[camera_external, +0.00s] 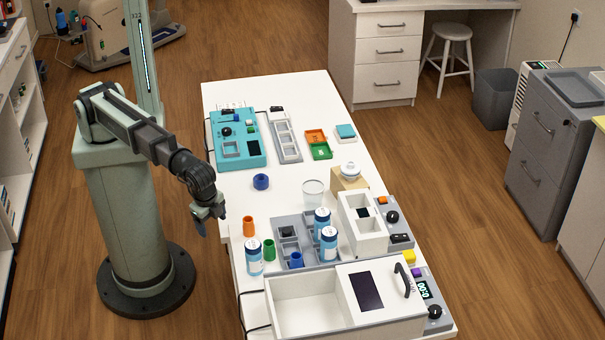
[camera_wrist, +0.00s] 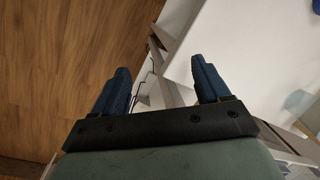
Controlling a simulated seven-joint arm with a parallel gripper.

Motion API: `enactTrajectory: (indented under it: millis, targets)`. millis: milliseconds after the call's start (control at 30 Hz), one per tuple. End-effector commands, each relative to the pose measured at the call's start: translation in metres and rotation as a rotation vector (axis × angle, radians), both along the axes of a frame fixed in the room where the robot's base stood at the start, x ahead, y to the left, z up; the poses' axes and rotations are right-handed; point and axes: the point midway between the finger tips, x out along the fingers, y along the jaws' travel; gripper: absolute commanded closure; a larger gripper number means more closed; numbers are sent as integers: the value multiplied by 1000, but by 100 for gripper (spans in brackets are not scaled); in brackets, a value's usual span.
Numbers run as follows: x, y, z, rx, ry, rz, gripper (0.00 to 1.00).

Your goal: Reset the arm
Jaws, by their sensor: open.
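My arm stands on its round base at the left in the external view. It reaches right, and my gripper (camera_external: 209,219) hangs beside the left edge of the white table (camera_external: 300,95). In the wrist view my gripper (camera_wrist: 162,90) is open, with its two blue fingers well apart and nothing between them. Below the fingers I see the wood floor (camera_wrist: 70,60) and the table's edge. The gripper touches nothing that I can make out.
Closest on the table are an orange cup (camera_external: 248,227), a green cup (camera_external: 269,250) and a blue-white jar (camera_external: 254,258). A teal box (camera_external: 226,160), a blue ring (camera_external: 261,182) and a white open box (camera_external: 300,303) also stand there.

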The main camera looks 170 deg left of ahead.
Motion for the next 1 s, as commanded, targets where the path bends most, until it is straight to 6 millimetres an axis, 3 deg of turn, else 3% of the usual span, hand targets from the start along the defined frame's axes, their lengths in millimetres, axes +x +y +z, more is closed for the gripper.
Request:
enactTrajectory:
  millis: [33, 233, 367, 467, 600, 1000]
  targets:
    - [12, -18, -8, 1, 14, -39, 25]
    - [47, -80, -35, 17, 62, -173, 25]
    - [62, -123, -59, 27, 95, -263, 25]
    - [65, -160, -87, 25, 124, -336, 25]
    - [52, -196, -133, 9, 158, -404, 25]
    - [-22, -252, -247, -76, 223, -501, 25]
